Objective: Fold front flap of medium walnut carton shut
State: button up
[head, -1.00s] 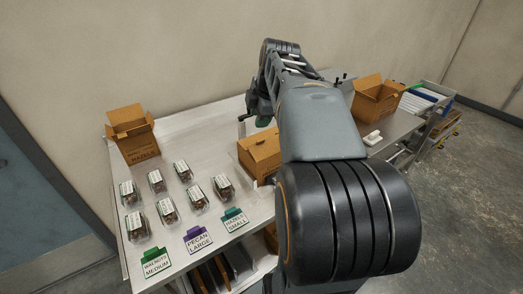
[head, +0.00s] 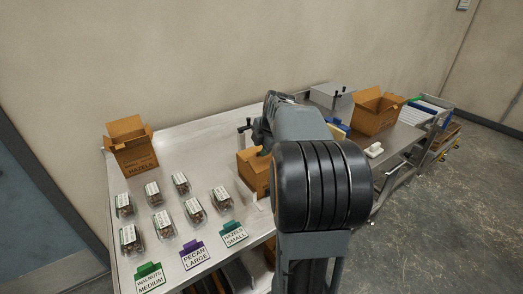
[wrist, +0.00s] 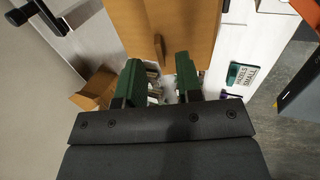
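A brown carton (head: 250,170) stands on the table's right half, beside the tape-side post, partly hidden behind my arm in the head view. Its lettering cannot be read, so I cannot confirm that it is the medium walnut one. In the wrist view a brown carton surface (wrist: 190,25) with a seam and a small slot fills the top middle. My gripper (wrist: 158,82) has two green fingers set apart, with nothing seen held between them. The fingertips are close to the lower edge of that cardboard; I cannot tell whether they touch. The front flap is not clear in either view.
An open carton marked HAZELS (head: 135,158) stands at the back left. Several clamshell trays (head: 161,222) and label signs (head: 195,255) lie at the table's front left. Another open carton (head: 375,112) stands on the right-hand table by a white object (head: 374,149).

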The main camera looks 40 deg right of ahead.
jog(key=shift+x, duration=1.15)
grip_shut()
